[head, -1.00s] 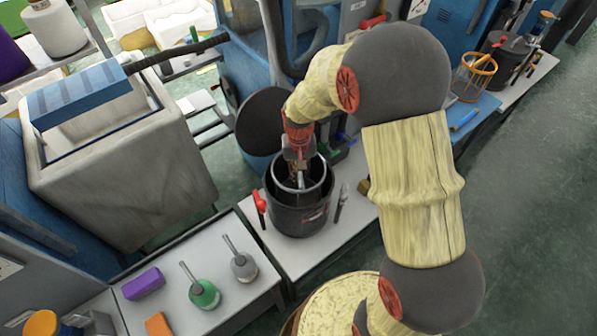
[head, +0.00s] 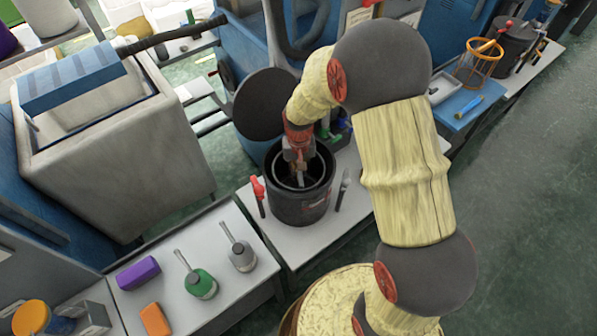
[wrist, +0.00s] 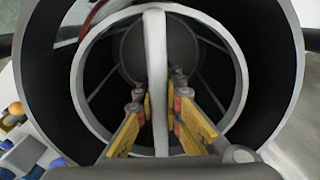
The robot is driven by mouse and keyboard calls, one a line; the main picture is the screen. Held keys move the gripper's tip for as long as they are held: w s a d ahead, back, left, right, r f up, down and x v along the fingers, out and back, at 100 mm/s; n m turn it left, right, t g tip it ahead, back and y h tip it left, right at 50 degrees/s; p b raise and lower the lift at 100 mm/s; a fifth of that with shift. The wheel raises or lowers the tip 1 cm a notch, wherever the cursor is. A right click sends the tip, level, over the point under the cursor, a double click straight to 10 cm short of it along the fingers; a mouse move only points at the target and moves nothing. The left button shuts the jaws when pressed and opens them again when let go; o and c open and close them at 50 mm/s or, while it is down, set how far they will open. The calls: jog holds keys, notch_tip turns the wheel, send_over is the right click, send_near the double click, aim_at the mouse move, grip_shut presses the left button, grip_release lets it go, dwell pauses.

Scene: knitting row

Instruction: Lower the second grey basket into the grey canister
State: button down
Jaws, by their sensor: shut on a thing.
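The grey canister (head: 300,210) stands upright on a light bench, with its open mouth facing up. The second grey basket (head: 284,187) is inside the canister, its ring rim lying below the canister's rim. In the wrist view the basket's rim (wrist: 78,98) forms a circle within the dark canister wall (wrist: 50,75), with a gap around it. The basket's pale handle (wrist: 157,75) runs between the yellow fingers of my gripper (wrist: 158,112), which is shut on it. In the head view my gripper (head: 298,168) reaches down into the canister mouth. The basket's bottom is hidden.
A round dark lid (head: 268,108) stands open behind the canister. A red-handled tool (head: 259,193) and a dark tool (head: 343,188) flank it. An orange basket (head: 477,68) stands at the right.

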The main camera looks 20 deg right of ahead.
jog(key=shift+f, duration=0.1)
jog(key=c, duration=1.8)
grip_release()
jog(key=shift+o, duration=1.2)
jog(key=o, duration=0.3)
jog(key=shift+o, duration=0.2)
jog(key=shift+r+p, duration=3.25)
jog(key=shift+r, duration=1.3)
